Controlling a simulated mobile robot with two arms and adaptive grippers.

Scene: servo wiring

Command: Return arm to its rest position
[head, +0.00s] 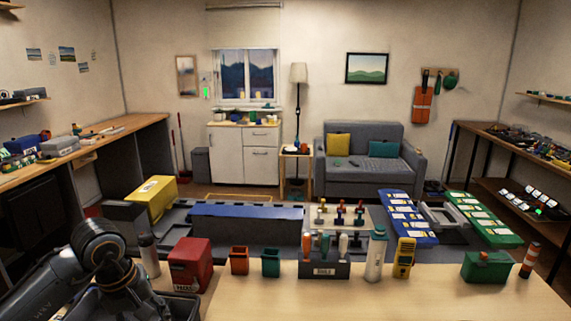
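My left arm (100,265) is folded in the lower left corner, over the near left end of the wooden table (330,300). Its dark end part (145,298) is low beside a dark bin, and I cannot make out the fingers there. Nothing is clearly seen held by it. My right arm and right gripper are not in this view.
On the table stand a red box (190,264), orange (239,261) and green (271,263) cups, a tool holder (324,269), a white bottle (376,256), a yellow meter (404,258) and a green box (486,268). The front middle is clear.

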